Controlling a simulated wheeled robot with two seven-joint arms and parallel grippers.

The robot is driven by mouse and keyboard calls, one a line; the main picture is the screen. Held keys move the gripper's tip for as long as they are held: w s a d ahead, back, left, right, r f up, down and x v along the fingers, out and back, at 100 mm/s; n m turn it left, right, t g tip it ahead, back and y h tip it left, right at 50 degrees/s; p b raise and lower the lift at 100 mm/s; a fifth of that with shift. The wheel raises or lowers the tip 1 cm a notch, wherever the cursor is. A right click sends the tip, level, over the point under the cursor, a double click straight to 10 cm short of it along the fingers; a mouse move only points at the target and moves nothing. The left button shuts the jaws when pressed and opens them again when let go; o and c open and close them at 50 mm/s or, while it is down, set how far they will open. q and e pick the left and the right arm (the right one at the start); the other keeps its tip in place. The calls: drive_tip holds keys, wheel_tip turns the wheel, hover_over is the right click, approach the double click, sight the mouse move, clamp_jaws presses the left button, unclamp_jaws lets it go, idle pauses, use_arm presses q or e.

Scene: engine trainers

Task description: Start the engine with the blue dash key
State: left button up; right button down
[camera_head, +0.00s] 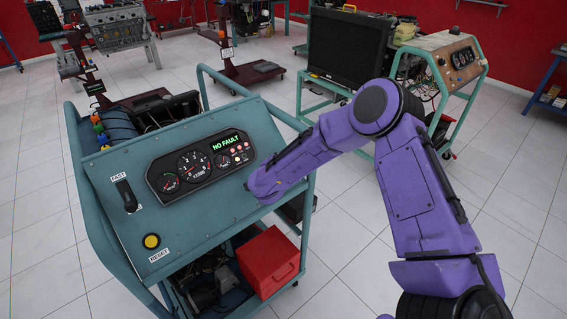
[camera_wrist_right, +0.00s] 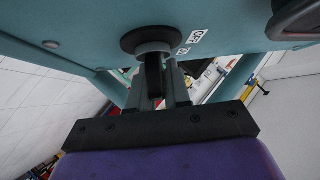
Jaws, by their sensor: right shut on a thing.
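The teal engine trainer's panel (camera_head: 215,210) faces me in the head view, with a dial cluster (camera_head: 200,163) whose green display reads NO FAULT. In the right wrist view, a round black and grey key switch (camera_wrist_right: 150,42) sits on the panel, with an OFF label beside it. My right gripper (camera_wrist_right: 160,82) is at this switch, its fingers shut on a dark upright piece (camera_wrist_right: 153,72), seemingly the key's head; no blue shows on it. The piece meets the switch collar. In the head view my purple wrist hides the switch and the fingers. My left gripper is out of view.
A FAST lever (camera_head: 127,195) and a yellow RESET button (camera_head: 152,241) are on the panel's left side. A red box (camera_head: 268,262) sits on the trainer's lower shelf. Another trainer with a black radiator (camera_head: 347,47) stands behind. Tiled floor at right is clear.

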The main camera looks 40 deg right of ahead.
drive_tip(key=c, duration=1.2)
unclamp_jaws()
drive_tip(key=shift+o, duration=0.2)
drive_tip(key=shift+s+a+r, duration=0.1)
drive_tip(key=shift+s+a, duration=0.1)
drive_tip(key=shift+a, duration=0.05)
drive_tip(key=b+v, duration=0.2)
drive_tip(key=v, duration=0.8)
drive_tip(key=shift+d, duration=0.1)
